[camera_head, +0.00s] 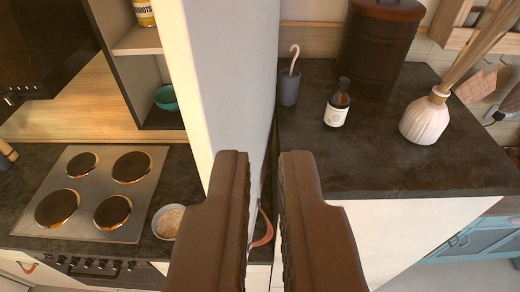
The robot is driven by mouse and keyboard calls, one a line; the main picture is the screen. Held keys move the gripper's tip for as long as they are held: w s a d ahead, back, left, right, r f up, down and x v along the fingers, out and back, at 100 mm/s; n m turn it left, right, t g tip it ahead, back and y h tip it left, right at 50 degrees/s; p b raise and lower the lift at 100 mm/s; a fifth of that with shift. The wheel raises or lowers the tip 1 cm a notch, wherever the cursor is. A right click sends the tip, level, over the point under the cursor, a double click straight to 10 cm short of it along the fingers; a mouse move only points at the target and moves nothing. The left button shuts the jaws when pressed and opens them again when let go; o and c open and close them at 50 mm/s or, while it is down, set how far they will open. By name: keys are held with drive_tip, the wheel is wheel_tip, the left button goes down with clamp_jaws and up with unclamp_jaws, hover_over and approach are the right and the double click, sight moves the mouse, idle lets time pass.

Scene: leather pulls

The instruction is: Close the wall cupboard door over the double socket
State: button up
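A tall pale panel (232,75) stands upright just beyond my gripper, beside an open cupboard (118,50) with shelves. It looks like the cupboard's door standing open, but I cannot be sure. My gripper (264,158) has two brown fingers pointing forward, with a narrow empty gap between them. The left fingertip overlaps the panel's lower part in the picture; I cannot tell whether they touch. A reddish leather pull (263,228) shows in the gap, beyond the fingers; what it is fixed to is unclear. I cannot make out the double socket.
A hob (95,192) and a bowl of grains (168,221) are at left. On the dark worktop (420,165) at right stand a brown canister (378,45), a grey cup (289,88), a small bottle (338,105) and a reed vase (425,118).

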drive_tip(key=w+f+g+b, duration=0.1)
drive_tip(key=w+f, duration=0.1)
drive_tip(key=f, duration=0.1)
drive_tip(key=w+d+f+g+y+b, duration=0.1)
drive_tip(key=w+f, duration=0.1)
drive_tip(key=f, duration=0.2)
drive_tip(key=w+f+g+b, duration=0.1)
drive_tip(key=w+f, duration=0.1)
drive_tip(key=f, duration=0.2)
drive_tip(key=shift+d+f+m+g+y, duration=0.2)
drive_tip(key=shift+d+m+g+y, duration=0.1)
drive_tip(key=shift+m+g, duration=0.1)
clamp_jaws()
drive_tip(key=w+d+f+g+y+b, duration=0.1)
drive_tip(key=d+f+g+y+b, duration=0.2)
drive_tip(key=f, duration=0.7)
drive_tip(key=w+d+f+m+g+y+b, duration=0.1)
drive_tip(key=d+f+g+y+b, duration=0.2)
drive_tip(key=f, duration=0.7)
drive_tip(key=w+d+f+g+y+b, duration=0.1)
drive_tip(key=d+f+g+y+b, duration=0.2)
drive_tip(key=f, duration=0.8)
drive_tip(key=w+a+f+g+h+p, duration=0.1)
drive_tip(key=w+a+f+p, duration=0.1)
drive_tip(key=a+f, duration=0.4)
drive_tip(key=shift+a+p, duration=0.85)
drive_tip(key=shift+a, duration=1.85)
drive_tip(key=shift+w+f, duration=0.1)
